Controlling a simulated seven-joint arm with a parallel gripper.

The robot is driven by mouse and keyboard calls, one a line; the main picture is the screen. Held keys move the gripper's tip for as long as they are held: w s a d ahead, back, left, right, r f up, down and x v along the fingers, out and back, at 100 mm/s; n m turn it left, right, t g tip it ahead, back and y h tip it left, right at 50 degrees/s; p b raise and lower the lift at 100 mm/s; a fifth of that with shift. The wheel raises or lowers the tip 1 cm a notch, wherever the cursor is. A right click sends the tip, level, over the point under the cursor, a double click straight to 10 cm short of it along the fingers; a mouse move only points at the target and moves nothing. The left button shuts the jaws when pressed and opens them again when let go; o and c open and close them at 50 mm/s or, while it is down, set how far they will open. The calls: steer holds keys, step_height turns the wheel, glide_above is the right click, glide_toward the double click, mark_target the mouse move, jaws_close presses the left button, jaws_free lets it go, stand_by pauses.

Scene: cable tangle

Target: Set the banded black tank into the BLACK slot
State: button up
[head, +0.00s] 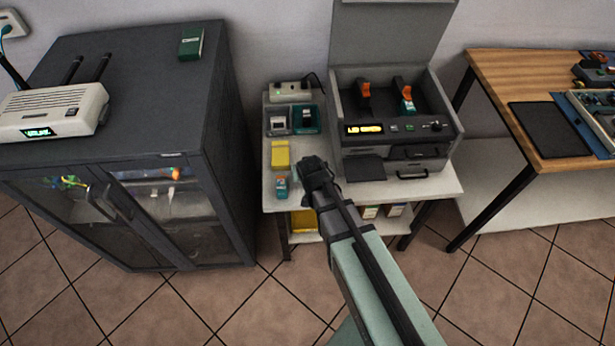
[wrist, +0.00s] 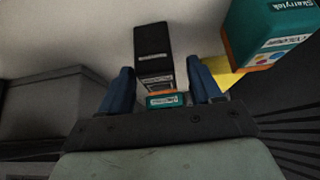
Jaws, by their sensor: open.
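My gripper (head: 318,180) is over the white table beside the printer. In the wrist view its blue fingers (wrist: 163,90) stand apart. Between them, with gaps on both sides, are a black labelled block (wrist: 152,55) and a small teal-and-orange labelled part (wrist: 165,100); I cannot tell whether they are one tank. The gripper hides that spot in the head view. A teal tank marked COLOUR (wrist: 270,35) with an orange base stands at the right, also in the head view (head: 281,187). The open printer (head: 395,130) has orange latches (head: 364,90); slot labels are unreadable.
A teal tank (head: 407,105) sits in the printer's right bay. A yellow pad (head: 280,155) and a tray with two small containers (head: 292,118) lie left of the printer. A dark cabinet (head: 235,130) stands close on the left; a wooden bench (head: 525,75) is at right.

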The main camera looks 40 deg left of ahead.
steer(key=shift+c, duration=0.3)
steer(key=c, duration=1.1)
steer(key=shift+r, duration=0.1)
